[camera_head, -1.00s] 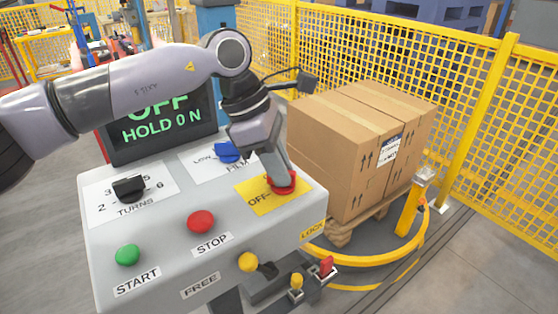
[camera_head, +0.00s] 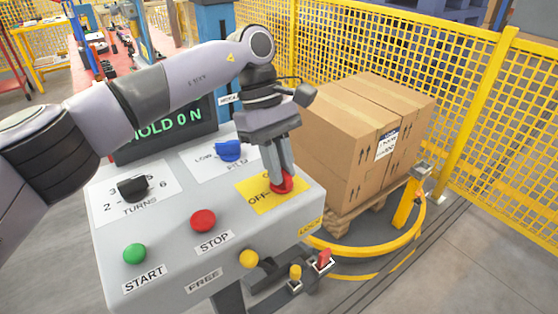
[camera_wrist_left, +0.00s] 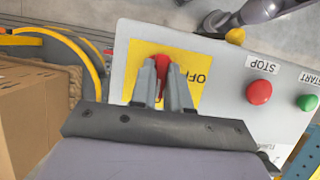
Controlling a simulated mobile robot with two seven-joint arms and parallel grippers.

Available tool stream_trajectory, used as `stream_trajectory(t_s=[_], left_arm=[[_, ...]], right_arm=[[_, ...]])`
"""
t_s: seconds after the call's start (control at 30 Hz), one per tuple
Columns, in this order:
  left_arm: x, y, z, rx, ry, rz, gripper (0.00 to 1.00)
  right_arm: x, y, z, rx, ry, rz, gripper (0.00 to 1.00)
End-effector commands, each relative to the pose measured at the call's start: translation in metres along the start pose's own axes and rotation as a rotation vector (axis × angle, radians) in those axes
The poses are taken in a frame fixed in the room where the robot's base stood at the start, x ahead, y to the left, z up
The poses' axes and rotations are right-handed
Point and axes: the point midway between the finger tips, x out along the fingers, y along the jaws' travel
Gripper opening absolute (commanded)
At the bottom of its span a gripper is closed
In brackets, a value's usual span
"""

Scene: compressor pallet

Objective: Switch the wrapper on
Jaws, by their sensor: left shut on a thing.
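The wrapper's grey control panel (camera_head: 165,245) stands in front of me. Its red rotary switch (camera_head: 283,187) sits on a yellow plate (camera_head: 262,204) at the panel's right, with OFF printed to its left. My left gripper (camera_head: 280,176) points down at the switch, its fingers shut on the red handle. In the left wrist view the red handle (camera_wrist_left: 163,62) shows between the two fingers (camera_wrist_left: 161,76), partly hidden by them. The screen (camera_head: 170,132) reads HOLD 0 N; the arm covers its upper line. My right gripper is not in view.
The panel also has a green START button (camera_head: 134,253), a red STOP button (camera_head: 203,220), a black TURNS knob (camera_head: 132,186) and a blue FILM knob (camera_head: 228,150).

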Motion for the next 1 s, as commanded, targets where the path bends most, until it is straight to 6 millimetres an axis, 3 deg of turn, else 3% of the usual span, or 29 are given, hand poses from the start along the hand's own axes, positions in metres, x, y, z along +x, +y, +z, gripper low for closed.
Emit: stream_trajectory(t_s=[0.63, 0.67, 0.7, 0.73, 1.0], left_arm=[[0.0058, -0.0011, -0.0007, 0.049, 0.0, -0.032, 0.0], [0.0058, -0.0011, -0.0007, 0.049, 0.0, -0.032, 0.22], [0.0057, -0.001, -0.0006, 0.049, 0.0, -0.032, 0.35], [0.0054, -0.0009, -0.0007, 0.049, 0.0, -0.03, 0.41], [0.0029, -0.0001, -0.0005, 0.047, 0.0, -0.024, 0.41]], right_arm=[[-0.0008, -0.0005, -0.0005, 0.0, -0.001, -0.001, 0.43], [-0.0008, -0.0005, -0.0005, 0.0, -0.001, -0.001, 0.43], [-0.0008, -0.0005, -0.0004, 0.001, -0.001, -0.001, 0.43], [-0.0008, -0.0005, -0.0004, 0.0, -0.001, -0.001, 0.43], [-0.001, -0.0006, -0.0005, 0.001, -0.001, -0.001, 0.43]])
